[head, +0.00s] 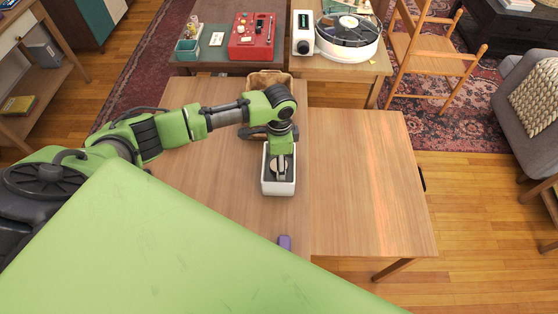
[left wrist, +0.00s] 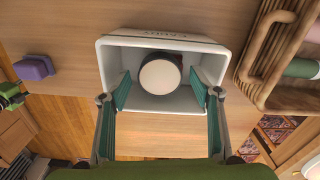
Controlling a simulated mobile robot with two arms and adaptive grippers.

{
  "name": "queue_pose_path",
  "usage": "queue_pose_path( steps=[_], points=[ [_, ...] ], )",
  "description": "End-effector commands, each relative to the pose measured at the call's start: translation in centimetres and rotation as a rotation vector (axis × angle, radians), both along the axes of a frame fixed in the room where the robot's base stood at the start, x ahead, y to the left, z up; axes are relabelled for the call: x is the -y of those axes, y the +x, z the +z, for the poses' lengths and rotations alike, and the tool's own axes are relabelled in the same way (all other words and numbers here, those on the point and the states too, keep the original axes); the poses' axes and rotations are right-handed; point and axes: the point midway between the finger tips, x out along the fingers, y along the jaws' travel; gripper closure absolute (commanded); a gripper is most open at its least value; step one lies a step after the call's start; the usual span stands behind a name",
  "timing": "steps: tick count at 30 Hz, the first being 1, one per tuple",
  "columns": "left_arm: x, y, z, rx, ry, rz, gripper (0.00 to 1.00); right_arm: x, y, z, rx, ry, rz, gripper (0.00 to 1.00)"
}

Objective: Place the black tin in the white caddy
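The white caddy (head: 279,189) stands on the wooden table, and it also shows in the left wrist view (left wrist: 165,115). The black tin (left wrist: 160,74), dark-sided with a round pale top, is inside the caddy, near the lettered wall in the left wrist view. My left gripper (head: 280,160) is over the caddy, pointing down. In the left wrist view its two green-padded fingers (left wrist: 160,88) are spread wide, one on each side of the tin, with gaps between them and it. My right gripper does not show.
A purple object (head: 285,242) lies on the table in front of the caddy. A wicker basket (head: 265,80) is behind it, partly hidden by my arm. The table's right half (head: 365,180) is clear. A red device (head: 252,38) and a turntable (head: 348,32) stand farther back.

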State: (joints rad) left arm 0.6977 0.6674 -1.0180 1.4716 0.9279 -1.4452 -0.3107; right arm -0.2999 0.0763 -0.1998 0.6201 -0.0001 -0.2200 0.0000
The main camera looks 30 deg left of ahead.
Motion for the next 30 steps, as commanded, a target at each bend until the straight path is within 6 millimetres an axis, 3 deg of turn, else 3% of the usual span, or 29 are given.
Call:
queue_pose_path(
  steps=[11,24,30],
  points=[
    [0.0,0.1,1.2,0.003,-0.001,0.000,0.43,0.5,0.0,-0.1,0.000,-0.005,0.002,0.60],
    [0.0,0.1,10.0,0.004,-0.001,0.001,0.43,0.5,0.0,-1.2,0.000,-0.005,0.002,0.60],
    [0.0,0.1,12.1,0.001,-0.002,0.000,0.43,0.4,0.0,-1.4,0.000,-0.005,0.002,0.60]
  ],
)
